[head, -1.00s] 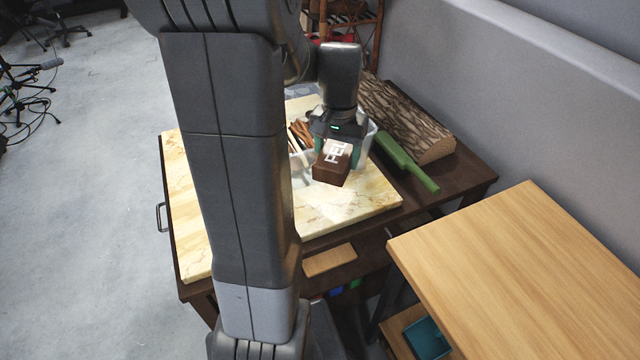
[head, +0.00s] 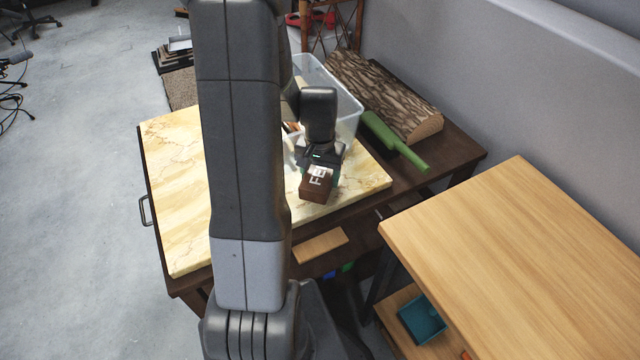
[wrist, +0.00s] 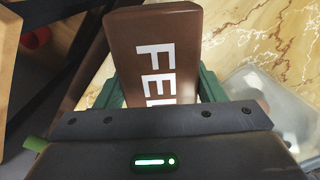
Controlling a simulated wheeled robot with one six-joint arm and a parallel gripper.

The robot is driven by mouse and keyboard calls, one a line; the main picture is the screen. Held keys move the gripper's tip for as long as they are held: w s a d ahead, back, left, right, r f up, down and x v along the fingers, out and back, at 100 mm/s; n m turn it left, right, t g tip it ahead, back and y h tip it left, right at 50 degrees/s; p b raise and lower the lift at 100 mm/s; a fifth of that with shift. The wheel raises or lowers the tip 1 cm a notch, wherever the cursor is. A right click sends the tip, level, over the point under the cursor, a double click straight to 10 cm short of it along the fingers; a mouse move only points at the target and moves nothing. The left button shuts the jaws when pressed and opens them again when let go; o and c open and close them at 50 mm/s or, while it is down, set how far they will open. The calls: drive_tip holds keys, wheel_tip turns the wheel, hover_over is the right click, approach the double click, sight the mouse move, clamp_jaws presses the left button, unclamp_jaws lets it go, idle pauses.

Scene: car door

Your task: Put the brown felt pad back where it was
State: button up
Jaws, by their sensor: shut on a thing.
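The brown felt pad (head: 316,188) is a dark brown block with white lettering on top. My gripper (head: 322,168) is shut on it and holds it over the front right part of the marble board (head: 180,215). In the wrist view the pad (wrist: 150,50) sits between the green fingers of my gripper (wrist: 160,88), its lettering partly hidden by the gripper body. The height of the pad above the board is hard to tell.
A clear plastic bin (head: 348,105) stands behind my gripper. A green tool (head: 395,145) and a bark-covered log (head: 385,95) lie to the right. A tan block (head: 320,245) lies near the dark table's front edge. A bare wooden table (head: 530,250) stands at the right.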

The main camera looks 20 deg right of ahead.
sight(320, 171)
drive_tip(key=shift+f, duration=1.75)
drive_tip(key=shift+f, duration=0.1)
drive_tip(key=o, duration=1)
drive_tip(key=shift+o, duration=0.2)
wheel_tip(320, 171, up, 12)
drive_tip(key=shift+r+p, duration=0.15)
drive_tip(key=shift+p, duration=0.35)
drive_tip(key=shift+f+b, duration=0.5)
drive_tip(key=shift+f, duration=4.5)
